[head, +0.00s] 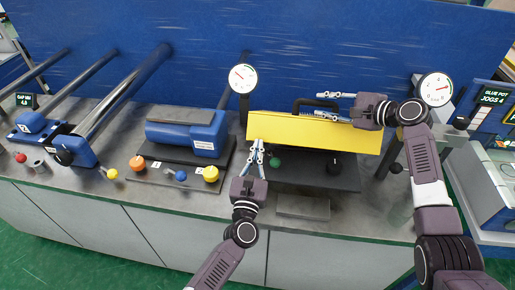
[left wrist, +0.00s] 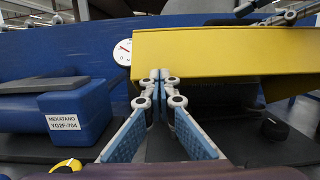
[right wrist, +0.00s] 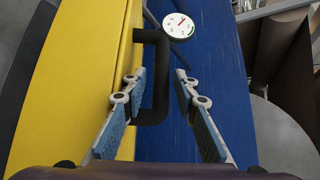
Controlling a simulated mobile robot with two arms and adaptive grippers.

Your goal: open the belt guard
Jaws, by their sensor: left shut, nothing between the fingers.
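The belt guard (head: 320,132) is a long yellow cover with a black handle (head: 300,104) on its upper side. In the left wrist view the yellow guard (left wrist: 230,50) stands above a dark base with a shadowed gap beneath. My left gripper (head: 257,146) is shut and empty, its tips close to the guard's lower left corner; I cannot tell if they touch. My right gripper (head: 320,104) is open at the handle. In the right wrist view the handle's bar (right wrist: 160,75) shows between the spread fingers, not clamped.
A blue motor block (head: 187,132) and a panel with orange and yellow knobs (head: 211,173) stand left of the guard. Round dials rise behind it (head: 243,78) and to the right (head: 436,89). A black knob (head: 333,165) sits below the guard. A blue wall stands behind.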

